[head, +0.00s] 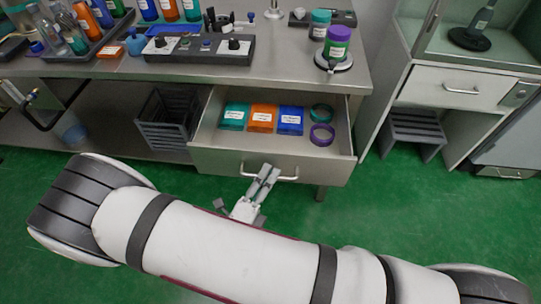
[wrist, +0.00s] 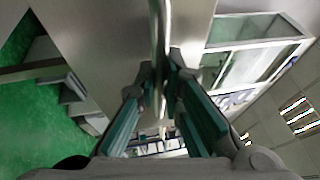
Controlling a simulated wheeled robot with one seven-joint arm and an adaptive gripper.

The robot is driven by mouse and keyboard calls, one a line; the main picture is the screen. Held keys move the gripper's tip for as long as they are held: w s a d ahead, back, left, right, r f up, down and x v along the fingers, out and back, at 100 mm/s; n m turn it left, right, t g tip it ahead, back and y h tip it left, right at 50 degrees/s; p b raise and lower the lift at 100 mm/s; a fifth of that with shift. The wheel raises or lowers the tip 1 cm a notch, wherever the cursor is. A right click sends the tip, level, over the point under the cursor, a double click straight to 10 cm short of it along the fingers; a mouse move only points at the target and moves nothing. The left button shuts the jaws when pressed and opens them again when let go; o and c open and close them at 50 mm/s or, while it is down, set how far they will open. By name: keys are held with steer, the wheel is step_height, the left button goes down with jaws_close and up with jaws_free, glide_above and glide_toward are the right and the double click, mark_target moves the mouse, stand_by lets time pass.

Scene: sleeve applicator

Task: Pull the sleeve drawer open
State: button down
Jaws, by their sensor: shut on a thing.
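The sleeve drawer (head: 212,158) under the steel bench stands open. It holds teal (head: 234,117), orange (head: 262,119) and blue (head: 290,121) sleeve packs side by side, with a teal ring (head: 321,113) and a purple ring (head: 322,137) at the right. My gripper (head: 266,177) is at the handle (head: 285,178) on the drawer front. In the wrist view my gripper's fingers (wrist: 160,80) are closed around the handle bar (wrist: 159,30). The fingers hide part of the handle.
A dark crate (head: 166,120) sits left of the drawer. A grey step stool (head: 414,130) stands at right.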

steer(key=s, duration=0.6)
steer(key=shift+s+p, duration=0.25)
steer(key=shift+p, duration=0.1)
steer(key=shift+a, duration=0.15)
steer(key=c, duration=1.7)
jaws_free()
steer(key=v, duration=1.2)
